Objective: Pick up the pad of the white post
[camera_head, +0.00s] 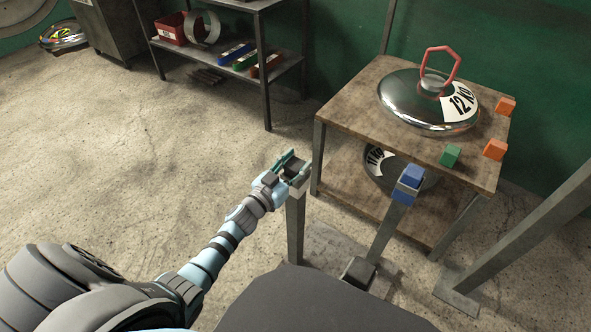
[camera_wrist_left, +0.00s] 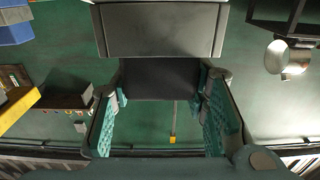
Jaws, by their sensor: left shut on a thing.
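My left gripper (camera_head: 290,164) is at the top of the post with a white top (camera_head: 299,188), left of the wooden table. It is shut on a dark pad (camera_head: 294,171). My right gripper is not in view.
The wooden table (camera_head: 352,113) holds a polished 12 kg dish (camera_head: 410,92), a green block (camera_head: 450,156) and orange blocks (camera_head: 495,149). A second post carries a blue pad (camera_head: 412,176). An 11 kg disc (camera_head: 375,163) sits below.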

